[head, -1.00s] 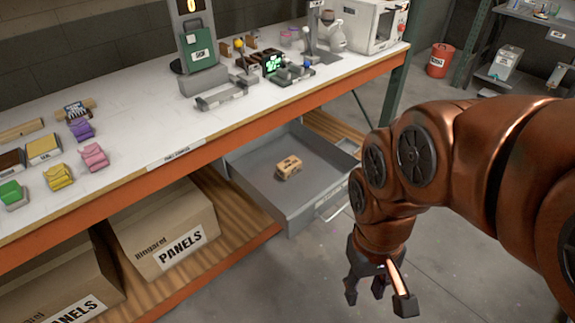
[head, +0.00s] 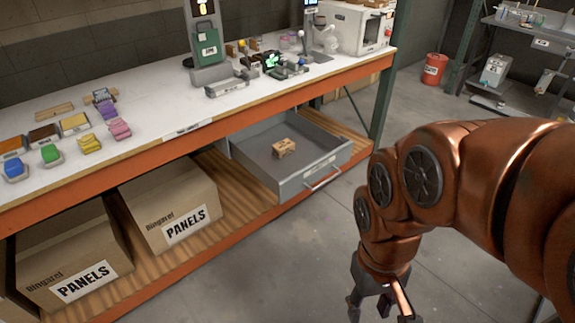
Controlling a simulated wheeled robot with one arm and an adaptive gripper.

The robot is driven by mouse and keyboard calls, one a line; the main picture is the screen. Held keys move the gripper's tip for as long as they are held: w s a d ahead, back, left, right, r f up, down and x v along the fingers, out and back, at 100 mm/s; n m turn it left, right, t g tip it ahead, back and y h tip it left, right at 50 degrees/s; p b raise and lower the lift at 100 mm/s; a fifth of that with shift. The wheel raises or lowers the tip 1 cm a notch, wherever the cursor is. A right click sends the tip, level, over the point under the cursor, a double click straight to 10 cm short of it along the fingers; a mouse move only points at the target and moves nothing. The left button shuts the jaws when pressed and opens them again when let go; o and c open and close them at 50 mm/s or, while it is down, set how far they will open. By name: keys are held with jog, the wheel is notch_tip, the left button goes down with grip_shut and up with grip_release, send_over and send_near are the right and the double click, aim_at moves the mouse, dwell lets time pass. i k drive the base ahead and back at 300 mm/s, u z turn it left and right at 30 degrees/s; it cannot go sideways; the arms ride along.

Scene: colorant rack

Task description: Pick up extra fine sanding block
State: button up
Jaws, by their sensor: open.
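A small tan block with dark lettering (head: 284,147) lies in the open grey drawer (head: 297,184) under the workbench. It looks like a sanding block, but its lettering is too small to read. My gripper (head: 380,309) hangs at the bottom right of the head view, partly cut off by the lower edge. Its fingers are apart and nothing shows between them. It is to the right of and nearer than the drawer, well apart from the block.
The workbench (head: 150,122) carries coloured blocks, several bagged pieces and equipment. Cardboard boxes marked PANELS (head: 168,207) stand on the wooden lower shelf left of the drawer. Grey floor (head: 290,270) lies clear in front. A red bucket (head: 434,70) stands at the back right.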

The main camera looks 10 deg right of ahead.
aim_at(282, 150)
jog(key=z, duration=0.15)
jog(key=k, duration=0.35)
jog(key=u, duration=1.4)
jog(key=i, duration=1.95)
jog(key=z, duration=1.3)
jog(key=i, duration=0.85)
jog(key=z, duration=0.1)
